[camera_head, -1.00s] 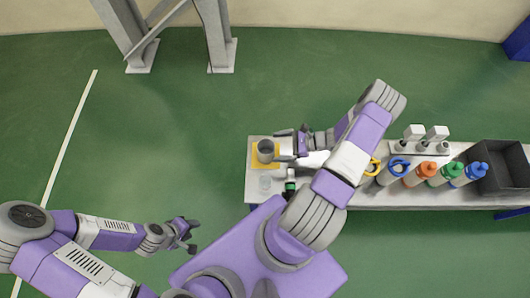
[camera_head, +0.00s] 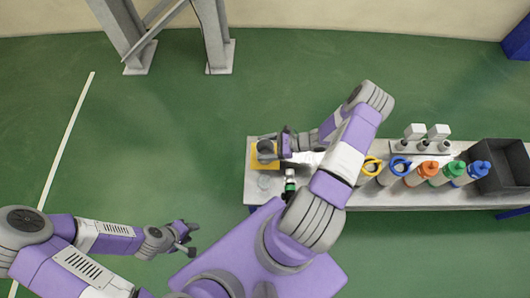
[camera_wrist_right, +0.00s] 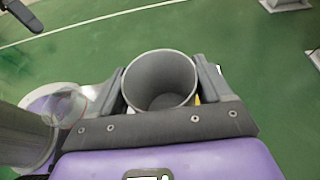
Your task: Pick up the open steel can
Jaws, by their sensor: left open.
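The open steel can (camera_head: 266,149) stands upright on a yellow pad (camera_head: 256,164) at the left end of the bench. In the right wrist view I look into the open grey can (camera_wrist_right: 160,82). My right gripper (camera_head: 272,145) has reached it from the right, with one finger on each side of the can; it also shows in the right wrist view (camera_wrist_right: 162,85). Whether both fingers press on the wall I cannot tell. My left gripper (camera_head: 188,238) is open and empty over the floor, left of the bench.
On the bench (camera_head: 400,197), a clear cup (camera_head: 264,182) and a small green-banded item (camera_head: 290,184) are close to the can. Farther right are several bottles with coloured tops (camera_head: 425,171), a white rack (camera_head: 425,140) and a dark bin (camera_head: 503,170).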

